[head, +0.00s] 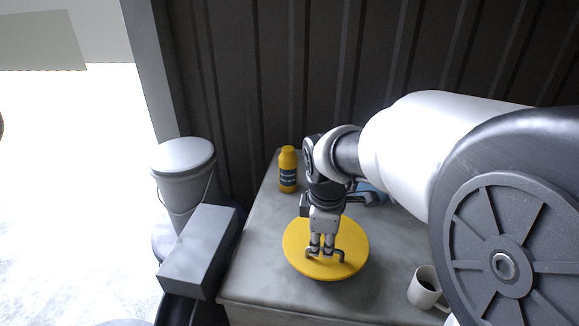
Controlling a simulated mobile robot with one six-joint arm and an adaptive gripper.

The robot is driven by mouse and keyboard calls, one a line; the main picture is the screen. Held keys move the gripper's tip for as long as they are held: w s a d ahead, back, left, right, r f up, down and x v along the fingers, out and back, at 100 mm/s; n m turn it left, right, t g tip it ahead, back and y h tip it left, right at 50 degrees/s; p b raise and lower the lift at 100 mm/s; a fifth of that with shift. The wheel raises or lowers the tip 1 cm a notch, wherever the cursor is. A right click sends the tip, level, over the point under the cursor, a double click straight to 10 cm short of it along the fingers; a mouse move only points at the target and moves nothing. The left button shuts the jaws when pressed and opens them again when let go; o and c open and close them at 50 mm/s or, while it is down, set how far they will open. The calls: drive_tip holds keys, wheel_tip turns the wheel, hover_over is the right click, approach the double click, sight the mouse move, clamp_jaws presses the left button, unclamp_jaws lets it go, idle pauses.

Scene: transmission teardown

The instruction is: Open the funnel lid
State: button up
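A round yellow lid (353,245) lies flat towards the front of the grey table. I take it to be the funnel lid; the funnel body below it is not visible. My gripper (325,254) points down over the middle of the lid. Its two fingers stand apart, with yellow showing between them, and their tips are at or just above the lid. I cannot tell whether they touch it. Any handle there is hard to separate from the dark fingertips.
The grey table (245,260) also holds a yellow bottle (288,170) at the back left, a white mug (424,287) at the front right and a blue item (372,190) partly behind my arm. Left of the table are a grey box (197,253) and a lidded bucket (183,175).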

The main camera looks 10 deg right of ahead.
drive_tip(key=shift+w+f, duration=0.2)
drive_tip(key=shift+f, duration=0.7)
clamp_jaws()
